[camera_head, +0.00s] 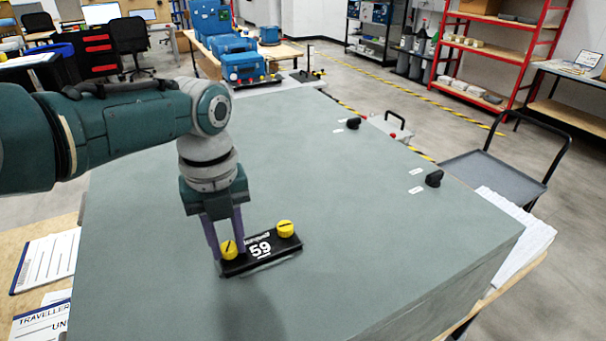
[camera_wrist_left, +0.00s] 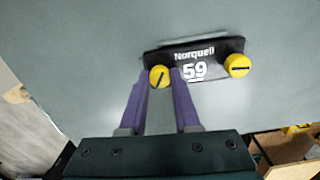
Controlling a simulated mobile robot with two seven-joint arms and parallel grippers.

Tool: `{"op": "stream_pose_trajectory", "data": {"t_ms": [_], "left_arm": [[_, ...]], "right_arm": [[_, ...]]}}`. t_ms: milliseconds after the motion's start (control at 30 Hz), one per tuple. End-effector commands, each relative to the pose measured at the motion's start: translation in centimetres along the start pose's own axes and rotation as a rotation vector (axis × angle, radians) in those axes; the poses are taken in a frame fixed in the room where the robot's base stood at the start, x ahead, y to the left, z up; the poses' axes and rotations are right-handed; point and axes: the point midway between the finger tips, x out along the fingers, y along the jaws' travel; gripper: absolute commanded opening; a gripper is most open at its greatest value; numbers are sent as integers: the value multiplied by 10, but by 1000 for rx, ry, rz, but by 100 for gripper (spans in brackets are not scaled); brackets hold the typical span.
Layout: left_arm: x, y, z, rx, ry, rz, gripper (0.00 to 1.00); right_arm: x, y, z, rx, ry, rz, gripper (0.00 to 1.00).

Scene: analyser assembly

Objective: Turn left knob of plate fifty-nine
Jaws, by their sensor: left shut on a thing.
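The black plate marked 59 (camera_head: 262,265) lies on the grey cabinet top (camera_head: 330,175). It carries a yellow left knob (camera_head: 229,250) and a yellow right knob (camera_head: 285,228), each with a dark line on top. The plate also shows in the left wrist view (camera_wrist_left: 208,48), with the left knob (camera_wrist_left: 159,77) and right knob (camera_wrist_left: 237,65). My left gripper (camera_head: 228,250) points down with its purple fingers on either side of the left knob, shut on it. In the wrist view, the left knob's line is tilted and the right knob's line is nearly level. My right gripper is not in view.
Two black knobs (camera_head: 434,178) (camera_head: 353,123) stand on the cabinet's right side, beside small white labels. Papers (camera_head: 45,262) lie on a wooden surface at the left. A grey cart (camera_head: 495,165) stands to the right. The cabinet top around the plate is clear.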

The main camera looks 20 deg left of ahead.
Motion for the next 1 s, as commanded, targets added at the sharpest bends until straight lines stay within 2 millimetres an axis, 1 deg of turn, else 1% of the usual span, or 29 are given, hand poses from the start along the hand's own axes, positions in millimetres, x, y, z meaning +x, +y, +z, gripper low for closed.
{"op": "stream_pose_trajectory", "data": {"t_ms": [467,667,867,1000], "left_arm": [[0,0,2,454,-5,0,0],[1,0,2,644,-5,0,0],[5,0,2,826,-7,1,0],[7,0,3,935,-9,1,0]], "right_arm": [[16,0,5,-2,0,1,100],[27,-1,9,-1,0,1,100],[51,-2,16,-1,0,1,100],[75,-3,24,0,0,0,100]]}}
